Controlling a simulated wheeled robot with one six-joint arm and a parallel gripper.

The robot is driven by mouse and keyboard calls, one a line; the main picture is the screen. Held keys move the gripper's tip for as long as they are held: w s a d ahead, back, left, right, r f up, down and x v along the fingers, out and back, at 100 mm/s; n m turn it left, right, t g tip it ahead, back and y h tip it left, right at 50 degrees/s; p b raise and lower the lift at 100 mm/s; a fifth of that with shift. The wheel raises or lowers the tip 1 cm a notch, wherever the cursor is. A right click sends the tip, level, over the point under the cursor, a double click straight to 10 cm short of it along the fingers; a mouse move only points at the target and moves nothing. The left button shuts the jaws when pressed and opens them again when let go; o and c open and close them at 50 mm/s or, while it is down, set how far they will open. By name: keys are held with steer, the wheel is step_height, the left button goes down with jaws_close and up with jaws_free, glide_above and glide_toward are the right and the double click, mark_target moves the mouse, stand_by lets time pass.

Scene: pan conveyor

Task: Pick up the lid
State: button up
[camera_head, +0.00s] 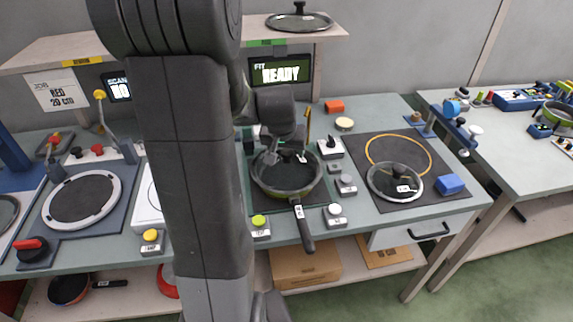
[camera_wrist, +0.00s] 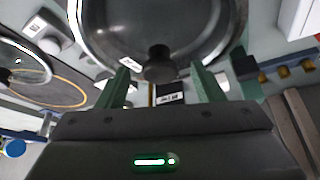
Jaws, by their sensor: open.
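A glass lid with a metal rim and a dark knob fills the top of the wrist view (camera_wrist: 190,25). It appears to sit on the dark pan (camera_head: 270,188) on the counter in the head view. My gripper (camera_head: 287,150) is over the far part of that pan. In the wrist view my gripper (camera_wrist: 160,72) is open, its green fingers on either side of the black knob (camera_wrist: 158,63). Whether they touch the knob cannot be told. A second glass lid (camera_head: 382,184) lies on the dark mat at right, and a third lid (camera_head: 305,24) rests on the upper shelf.
The pan's handle (camera_head: 304,230) points to the counter's front edge. Button boxes (camera_head: 335,213) stand right of the pan. A blue block (camera_head: 450,184) lies by the second lid. A screen reading READY (camera_head: 281,71) is behind. My arm hides part of the counter.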

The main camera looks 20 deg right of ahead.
steer(key=shift+x, duration=1)
steer(key=shift+r, duration=0.1)
jaws_close()
